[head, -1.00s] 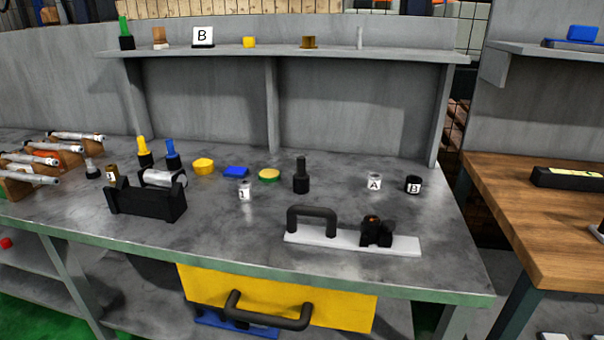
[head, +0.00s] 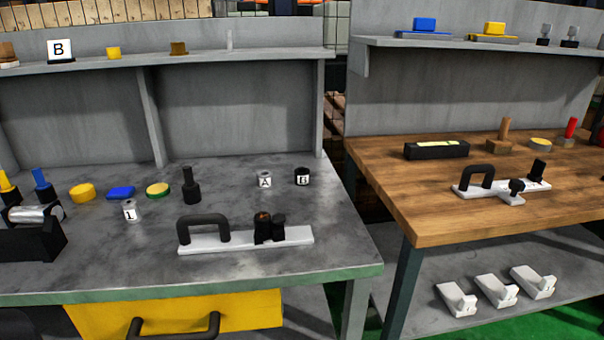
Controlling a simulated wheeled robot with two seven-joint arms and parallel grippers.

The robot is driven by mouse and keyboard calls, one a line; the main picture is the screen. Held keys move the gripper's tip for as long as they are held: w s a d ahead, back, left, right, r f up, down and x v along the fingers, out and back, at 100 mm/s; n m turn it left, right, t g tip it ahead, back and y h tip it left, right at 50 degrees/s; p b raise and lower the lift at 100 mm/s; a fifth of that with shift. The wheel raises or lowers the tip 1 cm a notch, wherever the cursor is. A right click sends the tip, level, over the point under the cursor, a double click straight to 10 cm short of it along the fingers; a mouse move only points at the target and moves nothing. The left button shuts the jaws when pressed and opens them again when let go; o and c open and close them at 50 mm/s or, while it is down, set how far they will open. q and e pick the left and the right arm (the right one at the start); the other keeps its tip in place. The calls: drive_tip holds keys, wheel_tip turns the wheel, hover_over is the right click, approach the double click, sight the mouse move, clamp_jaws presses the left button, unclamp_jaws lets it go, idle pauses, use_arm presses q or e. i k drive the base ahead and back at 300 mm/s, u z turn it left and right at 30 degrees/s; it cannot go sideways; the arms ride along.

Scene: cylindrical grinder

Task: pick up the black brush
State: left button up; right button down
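An all-black upright piece (head: 191,187), with a narrow handle on a wider base, stands on the grey workbench (head: 120,272); it looks like the black brush. It is just right of a green-rimmed round tin (head: 158,190) and behind a white plate with a black handle (head: 203,229). Similar upright pieces with a blue top (head: 41,184) and a yellow top (head: 8,187) stand at the far left. Neither of my grippers is in view.
Jars marked A (head: 265,180), B (head: 302,177) and 1 (head: 130,210) stand on the grey bench. A shelf (head: 200,62) runs above its back. A gap separates it from the wooden table (head: 470,218) at right. The bench's front right corner is clear.

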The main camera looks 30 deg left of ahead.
sight(190, 184)
drive_tip(key=z, duration=2.05)
drive_tip(key=k, duration=2.35)
drive_tip(key=u, duration=1.2)
